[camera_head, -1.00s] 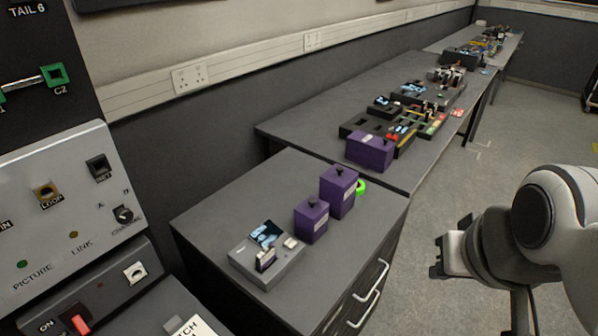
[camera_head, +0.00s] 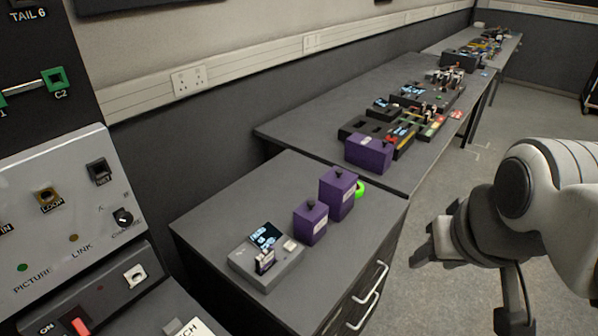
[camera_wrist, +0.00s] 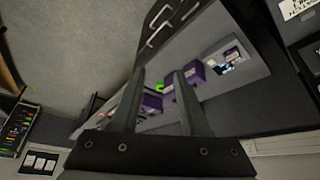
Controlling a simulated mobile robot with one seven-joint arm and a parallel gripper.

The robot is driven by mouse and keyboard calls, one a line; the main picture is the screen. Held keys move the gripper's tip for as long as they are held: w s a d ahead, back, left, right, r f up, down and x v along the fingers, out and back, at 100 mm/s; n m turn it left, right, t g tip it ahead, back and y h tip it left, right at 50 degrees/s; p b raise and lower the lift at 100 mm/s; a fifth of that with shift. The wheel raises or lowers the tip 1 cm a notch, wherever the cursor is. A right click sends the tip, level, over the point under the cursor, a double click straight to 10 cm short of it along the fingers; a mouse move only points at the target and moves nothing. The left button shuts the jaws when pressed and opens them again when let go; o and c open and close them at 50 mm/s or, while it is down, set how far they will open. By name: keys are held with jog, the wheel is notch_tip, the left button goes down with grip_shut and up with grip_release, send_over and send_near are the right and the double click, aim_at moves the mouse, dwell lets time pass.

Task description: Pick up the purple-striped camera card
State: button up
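A small card with purple and white on it, which looks like the purple-striped camera card (camera_head: 265,263), stands upright in a grey desktop unit (camera_head: 285,271) with a blue screen, on the near cabinet. My gripper (camera_head: 424,251) is in the air right of the cabinet, well apart from the card. In the wrist view my gripper (camera_wrist: 158,76) has its two fingers spread with nothing between them.
Two purple boxes with black knobs (camera_head: 311,223) (camera_head: 338,196) stand behind the unit, beside a green ring (camera_head: 361,188). A third purple box (camera_head: 369,153) and trays are on the farther bench. A grey control panel (camera_head: 60,215) is at left. The floor at right is clear.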

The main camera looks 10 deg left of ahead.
jog(key=o, duration=0.8)
jog(key=w+a+r+n+g+p, duration=0.1)
jog(key=w+a+r+n+p, duration=0.1)
jog(key=w+a, duration=0.3)
jog(key=shift+w+n, duration=0.5)
jog(key=shift+w, duration=0.6)
jog(key=n+g+p, duration=0.4)
jog(key=n+p, duration=0.1)
jog(key=n, duration=0.3)
send_over(264, 251)
notch_tip(264, 251, down, 13)
jog(key=f, duration=0.5)
jog(key=f+p, duration=0.1)
jog(key=f, duration=0.5)
jog(key=shift+s+d, duration=0.15)
jog(key=shift+s, duration=0.05)
jog(key=shift+w+f+p, duration=0.15)
jog(key=shift+f+p, duration=0.35)
jog(key=shift+f, duration=2.5)
